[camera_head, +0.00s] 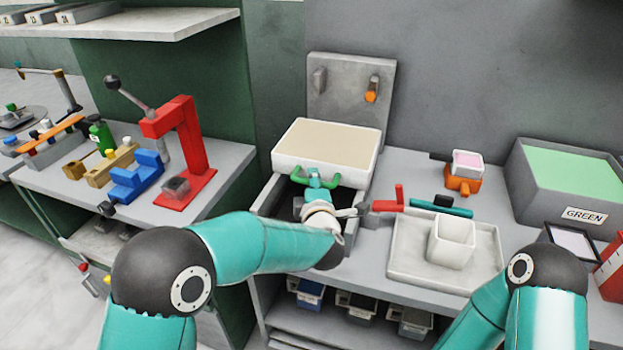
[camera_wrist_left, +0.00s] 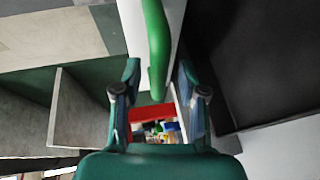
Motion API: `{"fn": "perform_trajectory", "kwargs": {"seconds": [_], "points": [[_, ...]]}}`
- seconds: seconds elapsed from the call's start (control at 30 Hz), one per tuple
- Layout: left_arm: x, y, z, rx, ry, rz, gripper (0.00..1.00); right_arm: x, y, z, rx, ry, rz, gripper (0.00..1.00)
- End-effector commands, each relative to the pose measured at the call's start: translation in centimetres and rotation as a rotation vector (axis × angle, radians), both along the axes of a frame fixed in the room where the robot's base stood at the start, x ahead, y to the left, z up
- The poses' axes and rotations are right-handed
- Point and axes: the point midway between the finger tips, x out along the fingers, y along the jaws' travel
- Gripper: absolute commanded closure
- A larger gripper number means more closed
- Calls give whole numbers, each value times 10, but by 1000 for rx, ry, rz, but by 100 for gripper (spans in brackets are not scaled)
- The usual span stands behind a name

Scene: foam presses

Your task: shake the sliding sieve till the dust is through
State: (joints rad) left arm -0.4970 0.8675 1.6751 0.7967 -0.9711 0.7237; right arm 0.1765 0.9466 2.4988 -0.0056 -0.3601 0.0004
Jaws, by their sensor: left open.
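The sieve is a white tray (camera_head: 284,161) filled level with pale beige dust (camera_head: 328,141). It sits over the back of a grey open-topped box (camera_head: 266,194), whose dark inside shows in front. A green handle (camera_head: 331,179) is on the sieve's front. My left gripper (camera_head: 315,178) is at this handle, with its jaws open. In the left wrist view the green handle (camera_wrist_left: 157,45) runs between the two spread fingers (camera_wrist_left: 157,75), with a gap on each side. My right gripper is out of view; only its arm shows at lower right.
A grey tray with a white square cup (camera_head: 453,241) stands right of the box. A red lever (camera_head: 388,203) sits between them. A grey bin labelled GREEN (camera_head: 565,185) is at far right. A red press (camera_head: 188,150) stands on the left bench.

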Motion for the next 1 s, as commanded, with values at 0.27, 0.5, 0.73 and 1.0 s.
{"fn": "perform_trajectory", "kwargs": {"seconds": [0.27, 0.5, 0.73, 1.0], "points": [[10, 0, -2, 1, 0, -1, 59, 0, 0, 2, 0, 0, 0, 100], [9, 0, -2, 1, 0, -1, 72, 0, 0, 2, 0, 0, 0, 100], [9, 0, -2, 1, 1, -1, 100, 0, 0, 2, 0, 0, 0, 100], [9, 0, -3, 0, 2, -2, 100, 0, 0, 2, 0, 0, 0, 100]]}}
